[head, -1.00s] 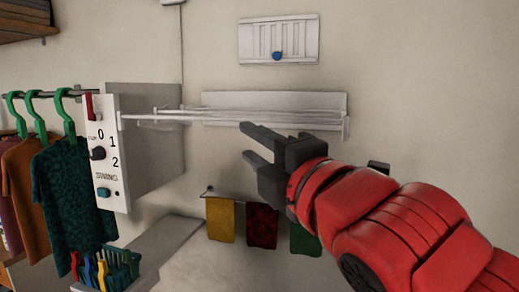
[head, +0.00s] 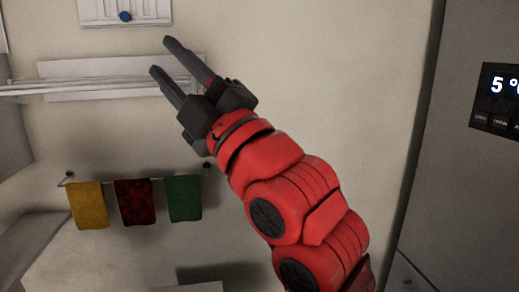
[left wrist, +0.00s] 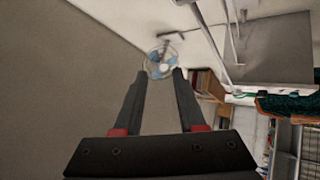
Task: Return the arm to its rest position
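My left gripper (head: 160,55) is raised in front of the wall, its dark fingers pointing up and to the left in the head view. Its red arm comes up from the bottom of that view. The fingers are parted with nothing between them. In the left wrist view the two fingers of the left gripper (left wrist: 158,74) are also apart and empty. My right gripper is in neither view.
A white wall rack (head: 60,68) appears behind and left of the fingers. Yellow (head: 88,205), dark red (head: 135,202) and green (head: 183,198) cloths hang below. A grey cabinet with a display (head: 496,95) stands at right. The left wrist view shows a fan (left wrist: 161,60).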

